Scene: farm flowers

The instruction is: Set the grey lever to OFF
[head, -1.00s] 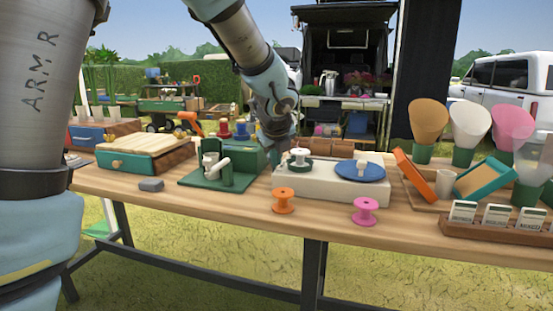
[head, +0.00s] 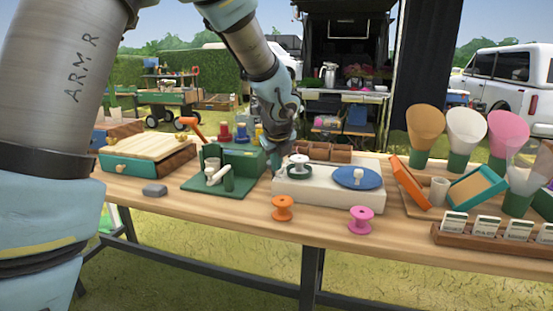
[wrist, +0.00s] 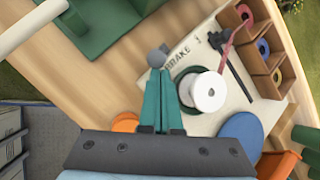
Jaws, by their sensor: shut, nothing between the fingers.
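The white base block (head: 310,190) carries a white spool on a green ring and a blue disc. In the wrist view, the word BRAKE is printed on this block (wrist: 205,120). A round grey knob (wrist: 157,57), apparently the grey lever's end, shows by that word, just beyond my fingertips. My gripper (wrist: 158,75) is shut and empty, its teal fingers together close to the knob; I cannot tell whether they touch. In the head view my gripper (head: 278,170) is at the block's back left corner, fingertips hard to make out. I see no readable OFF mark.
A white spool (wrist: 208,92) stands right of my fingers. A green stand with a white crank (head: 222,175) is to the left. A blue disc (head: 358,177), an orange spool (head: 283,208) and a pink spool (head: 360,220) are nearby. Wooden compartments (wrist: 262,50) stand behind.

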